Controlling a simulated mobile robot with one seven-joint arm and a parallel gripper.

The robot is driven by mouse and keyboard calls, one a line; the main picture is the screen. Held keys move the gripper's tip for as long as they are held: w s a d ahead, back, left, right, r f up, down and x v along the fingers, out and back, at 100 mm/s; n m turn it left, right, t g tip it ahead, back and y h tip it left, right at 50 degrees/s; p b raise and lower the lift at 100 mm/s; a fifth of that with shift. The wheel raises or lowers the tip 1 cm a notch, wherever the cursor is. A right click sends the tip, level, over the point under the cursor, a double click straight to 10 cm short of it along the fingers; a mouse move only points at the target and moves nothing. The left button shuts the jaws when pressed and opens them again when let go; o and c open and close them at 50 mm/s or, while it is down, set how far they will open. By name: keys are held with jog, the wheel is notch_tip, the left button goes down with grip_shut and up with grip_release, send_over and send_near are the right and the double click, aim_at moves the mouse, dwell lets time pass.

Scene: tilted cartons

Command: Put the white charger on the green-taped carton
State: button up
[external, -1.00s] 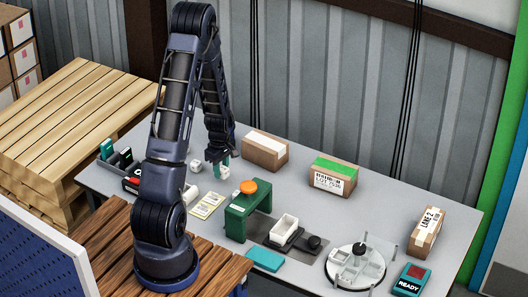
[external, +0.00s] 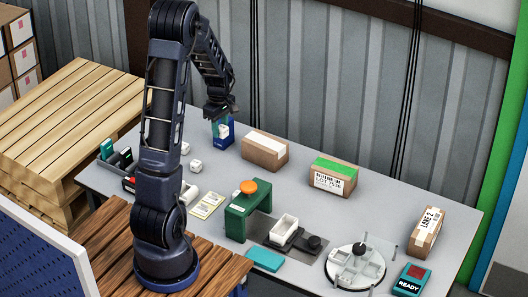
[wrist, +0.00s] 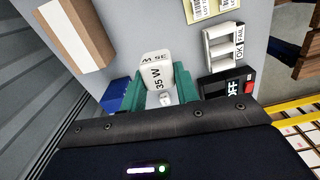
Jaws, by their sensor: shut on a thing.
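My gripper (external: 222,119) is shut on the white charger (external: 223,131), above the back left of the grey table. In the wrist view the charger (wrist: 157,72) shows "35 W" print between the green fingers (wrist: 163,90). The green-taped carton (external: 335,167) sits at the table's back, well to the right of my gripper. It is brown with a green strip across its top and a white printed label on its front. It is not in the wrist view.
A white-taped carton (external: 265,149) stands between my gripper and the green-taped one. A blue box (external: 229,138) is just behind the charger. A white cube (external: 196,166) lies on the table. A green stand (external: 240,214) with an orange top is in front; the "LANE 2" carton (external: 426,230) stands right.

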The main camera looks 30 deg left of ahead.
jog(key=w+d+r, duration=0.2)
jog(key=w+d, duration=0.5)
notch_tip(320, 180, up, 6)
jog(key=n, duration=0.1)
send_over(333, 166)
notch_tip(333, 166, down, 19)
jog(key=shift+f, duration=0.1)
jog(key=shift+f, duration=0.1)
jog(key=o, duration=1)
